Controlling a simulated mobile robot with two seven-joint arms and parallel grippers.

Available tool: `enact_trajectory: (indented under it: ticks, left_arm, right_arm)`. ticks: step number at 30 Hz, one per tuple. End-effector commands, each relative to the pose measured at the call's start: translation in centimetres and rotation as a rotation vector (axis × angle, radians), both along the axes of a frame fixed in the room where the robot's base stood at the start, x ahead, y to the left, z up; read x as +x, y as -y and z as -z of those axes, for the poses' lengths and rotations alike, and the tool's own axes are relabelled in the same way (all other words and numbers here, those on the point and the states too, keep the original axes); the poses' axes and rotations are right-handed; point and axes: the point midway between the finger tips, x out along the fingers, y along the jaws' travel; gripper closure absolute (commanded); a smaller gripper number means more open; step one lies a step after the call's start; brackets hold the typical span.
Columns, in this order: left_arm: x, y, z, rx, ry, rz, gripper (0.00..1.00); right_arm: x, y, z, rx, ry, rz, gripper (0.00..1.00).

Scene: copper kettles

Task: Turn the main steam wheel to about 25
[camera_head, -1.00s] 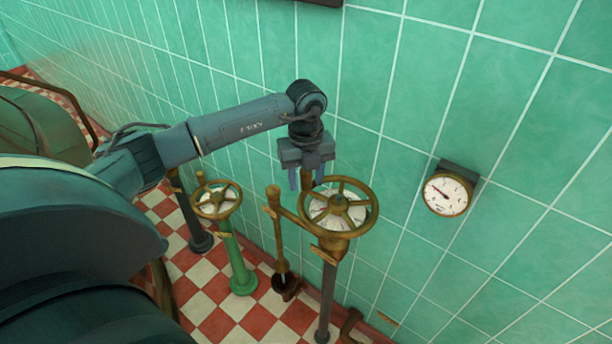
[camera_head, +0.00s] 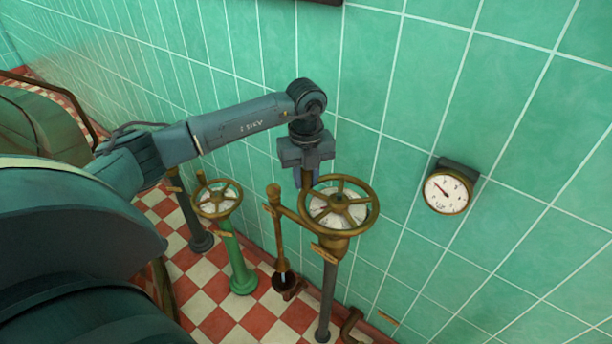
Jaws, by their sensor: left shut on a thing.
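A large brass handwheel (camera_head: 366,228) sits on a grey column right of the middle, with a pale dial (camera_head: 327,213) under its spokes. I cannot read the dial's figures. A brass handle (camera_head: 307,179) stands up at the wheel's far left rim. My left gripper (camera_head: 309,182) comes down from above and is shut on this handle; its fingers partly hide it. My right gripper is not in view. No readable name shows on the wheel, so I cannot confirm from a label which it is.
A smaller brass wheel (camera_head: 217,212) stands on a green column (camera_head: 238,262) to the left. A brass lever (camera_head: 276,225) stands between the two wheels. A round gauge (camera_head: 447,193) is on the green tiled wall (camera_head: 530,230) at right. The floor is red and white checked.

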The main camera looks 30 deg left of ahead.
Motion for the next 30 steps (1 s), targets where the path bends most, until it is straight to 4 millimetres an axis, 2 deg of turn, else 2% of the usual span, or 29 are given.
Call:
enact_trajectory:
  ticks: [2, 3, 10, 20, 25, 30]
  left_arm:
    - [-0.1, 0.0, 0.0, 0.001, -0.004, 0.004, 1.0]
    - [-0.1, 0.0, 0.0, 0.001, -0.004, 0.004, 0.74]
    - [-0.1, 0.0, 0.0, 0.001, -0.003, 0.003, 0.55]
    - [0.0, 0.0, -0.5, 0.001, -0.001, 0.002, 0.54]
    - [0.0, 0.0, -3.1, 0.0, 0.003, 0.003, 0.54]
    - [0.1, 0.0, -7.0, 0.0, 0.004, 0.003, 0.54]
  right_arm:
    - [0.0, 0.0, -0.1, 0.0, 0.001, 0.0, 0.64]
    - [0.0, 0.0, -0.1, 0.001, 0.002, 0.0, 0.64]
    - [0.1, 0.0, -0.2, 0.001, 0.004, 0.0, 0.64]
    - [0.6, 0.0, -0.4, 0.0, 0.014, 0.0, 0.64]
    - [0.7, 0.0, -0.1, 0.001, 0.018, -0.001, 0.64]
    - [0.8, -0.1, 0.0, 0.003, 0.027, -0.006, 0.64]
